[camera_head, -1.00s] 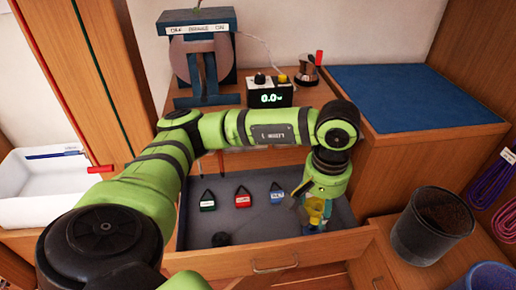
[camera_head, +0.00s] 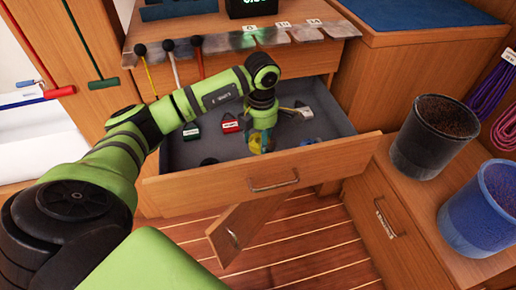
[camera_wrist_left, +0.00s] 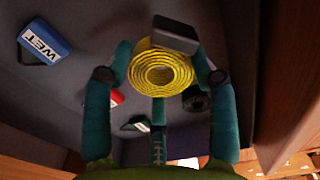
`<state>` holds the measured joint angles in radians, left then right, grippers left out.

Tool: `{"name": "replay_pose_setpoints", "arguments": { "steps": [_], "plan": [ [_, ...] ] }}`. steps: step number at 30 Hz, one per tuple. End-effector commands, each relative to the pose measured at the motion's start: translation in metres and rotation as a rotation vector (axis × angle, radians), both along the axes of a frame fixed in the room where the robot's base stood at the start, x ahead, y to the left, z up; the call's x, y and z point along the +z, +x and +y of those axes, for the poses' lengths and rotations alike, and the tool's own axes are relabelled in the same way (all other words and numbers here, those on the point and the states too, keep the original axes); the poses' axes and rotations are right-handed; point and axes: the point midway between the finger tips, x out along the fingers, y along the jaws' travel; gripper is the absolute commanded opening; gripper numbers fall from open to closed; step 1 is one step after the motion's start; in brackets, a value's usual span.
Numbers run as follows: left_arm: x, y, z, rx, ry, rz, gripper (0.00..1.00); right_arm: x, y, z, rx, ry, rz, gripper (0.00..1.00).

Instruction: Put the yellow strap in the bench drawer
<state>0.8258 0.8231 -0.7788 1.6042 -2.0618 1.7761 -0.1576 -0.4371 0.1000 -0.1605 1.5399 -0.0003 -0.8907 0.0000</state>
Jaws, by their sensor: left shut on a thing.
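The yellow strap (camera_wrist_left: 172,72) is a round coil, seen between the two teal fingers in the left wrist view. My left gripper (camera_head: 262,143) is shut on it, inside the open bench drawer. The strap shows only as a small yellow patch between the fingers in the head view. The bench drawer (camera_head: 275,182) is pulled out, with a grey inside and a wooden front. Whether the strap touches the drawer floor I cannot tell. My right gripper is not in view.
Inside the drawer lie a red tag (camera_head: 231,125), a green tag (camera_head: 191,133), a blue tag marked WET (camera_wrist_left: 44,42) and a dark round thing (camera_wrist_left: 196,99). A small door (camera_head: 240,228) hangs open below. A black bucket (camera_head: 432,137) and a blue bucket (camera_head: 486,207) stand right.

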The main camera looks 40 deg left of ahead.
Motion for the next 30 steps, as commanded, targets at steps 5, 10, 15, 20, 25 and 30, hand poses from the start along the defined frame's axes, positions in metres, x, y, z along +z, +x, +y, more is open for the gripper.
{"name": "replay_pose_setpoints", "arguments": {
  "steps": [5,10,15,20,25,30],
  "plan": [
    [-0.019,0.000,0.000,-0.002,-0.001,-0.001,0.23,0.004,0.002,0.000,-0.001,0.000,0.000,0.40],
    [-0.037,-0.001,-0.001,-0.003,-0.001,0.001,0.23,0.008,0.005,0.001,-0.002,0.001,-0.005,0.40],
    [-0.057,0.000,0.000,-0.004,-0.001,-0.001,0.23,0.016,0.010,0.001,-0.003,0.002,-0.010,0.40],
    [-0.057,0.000,0.000,-0.005,0.000,-0.003,0.23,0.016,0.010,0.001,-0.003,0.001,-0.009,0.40],
    [-0.059,0.000,0.000,-0.005,0.000,-0.003,0.23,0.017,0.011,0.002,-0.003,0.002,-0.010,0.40],
    [-0.059,0.000,0.000,-0.004,0.001,-0.002,0.81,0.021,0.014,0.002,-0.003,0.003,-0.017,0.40]
  ]
}}
